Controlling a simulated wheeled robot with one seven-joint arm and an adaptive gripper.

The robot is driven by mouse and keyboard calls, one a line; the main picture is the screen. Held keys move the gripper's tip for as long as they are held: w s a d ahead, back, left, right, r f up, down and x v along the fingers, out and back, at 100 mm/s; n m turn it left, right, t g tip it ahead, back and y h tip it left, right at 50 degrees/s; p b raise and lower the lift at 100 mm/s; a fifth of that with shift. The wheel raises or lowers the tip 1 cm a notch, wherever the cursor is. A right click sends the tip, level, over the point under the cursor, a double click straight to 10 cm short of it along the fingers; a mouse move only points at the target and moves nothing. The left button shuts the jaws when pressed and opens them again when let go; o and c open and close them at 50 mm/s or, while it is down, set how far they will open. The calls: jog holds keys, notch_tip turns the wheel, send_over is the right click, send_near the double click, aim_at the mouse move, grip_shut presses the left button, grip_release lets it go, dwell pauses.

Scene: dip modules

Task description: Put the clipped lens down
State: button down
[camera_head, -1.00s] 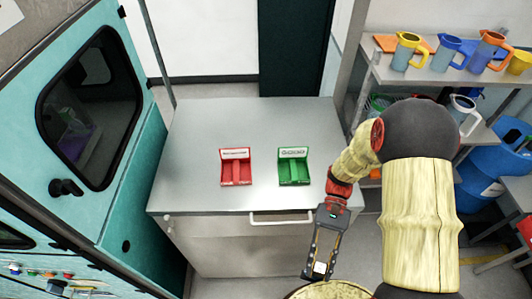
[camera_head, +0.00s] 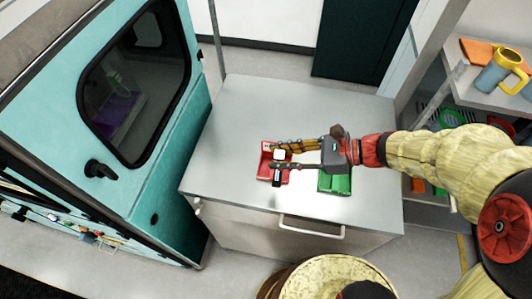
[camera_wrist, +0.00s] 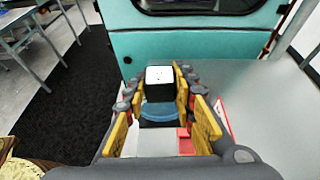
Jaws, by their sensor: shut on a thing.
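My gripper (camera_head: 280,158) is shut on the clipped lens and holds it over the red tray (camera_head: 264,172). In the wrist view the clipped lens (camera_wrist: 160,104) shows as a black block with a white top and a blue ring below it, between my yellow fingers. In the head view it shows as a small white and black piece at the fingertips. A red part of the tray (camera_wrist: 186,142) shows below the fingers in the wrist view. The green tray (camera_head: 335,183) is partly hidden under my gripper. I cannot tell whether the lens touches the red tray.
Both trays stand on a grey metal cabinet (camera_head: 240,120) with free top to the left and behind. A teal machine (camera_head: 150,190) with a dark window stands at left. A shelf with a yellow-handled jug (camera_head: 500,72) is at right.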

jog(key=w+a+f+b, duration=0.2)
jog(key=w+a+f, duration=0.2)
jog(key=w+f, duration=0.5)
jog(key=shift+a+f, duration=0.35)
jog(key=shift+f, duration=0.85)
jog(key=shift+f, duration=0.1)
jog(key=c, duration=1.5)
grip_release()
jog(key=shift+c, duration=0.2)
jog(key=shift+o, duration=0.3)
